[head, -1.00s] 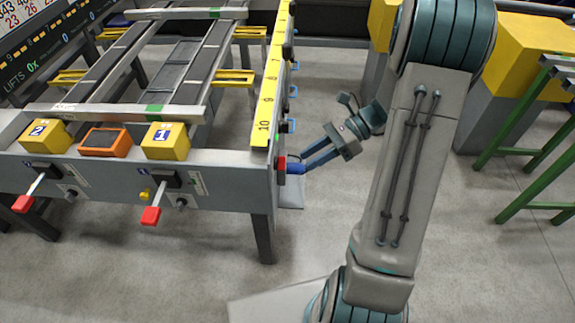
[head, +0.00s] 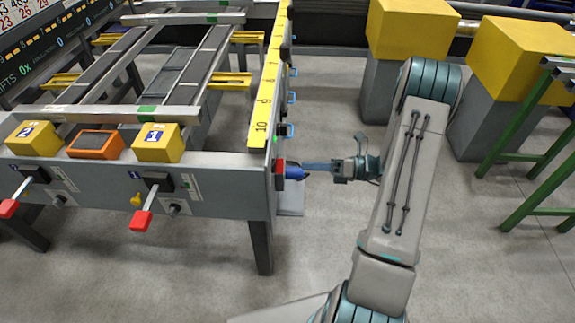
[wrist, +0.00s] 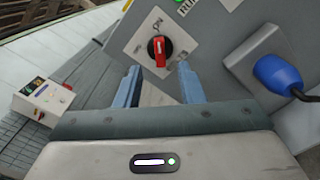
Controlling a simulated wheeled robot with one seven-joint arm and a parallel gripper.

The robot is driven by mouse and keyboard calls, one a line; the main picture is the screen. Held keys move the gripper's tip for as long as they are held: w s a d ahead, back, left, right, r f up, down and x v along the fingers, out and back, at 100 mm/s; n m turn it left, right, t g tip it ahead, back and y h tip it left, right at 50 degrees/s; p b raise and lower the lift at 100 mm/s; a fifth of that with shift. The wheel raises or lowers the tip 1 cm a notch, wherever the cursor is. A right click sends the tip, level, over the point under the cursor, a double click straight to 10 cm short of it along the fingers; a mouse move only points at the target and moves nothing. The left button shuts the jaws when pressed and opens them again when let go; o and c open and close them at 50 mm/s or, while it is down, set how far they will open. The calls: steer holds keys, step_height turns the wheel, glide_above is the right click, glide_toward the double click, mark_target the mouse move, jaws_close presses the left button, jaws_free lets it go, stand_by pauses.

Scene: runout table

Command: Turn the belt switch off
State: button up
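The belt switch (wrist: 159,49) is a red rotary knob with a white mark on a black round base, on a pale plate. The word ON is on the plate above it. The white mark runs roughly up and down in the wrist view. My gripper (wrist: 158,68) is open, its two blue fingers on either side of the knob's lower end in the picture. I cannot tell if they touch it. In the head view my gripper (head: 307,167) points left at the table's end face; the knob itself is not clear there.
A blue plug with a dark cable (wrist: 277,75) sits on a grey box right of the switch. A green light and a RUN label are above. A small box with a red button (wrist: 42,101) is at left. Red-tipped levers (head: 141,220) stick out of the table front (head: 225,190).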

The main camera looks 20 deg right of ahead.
mark_target(278, 166)
steer(key=x, duration=0.7)
jaws_close()
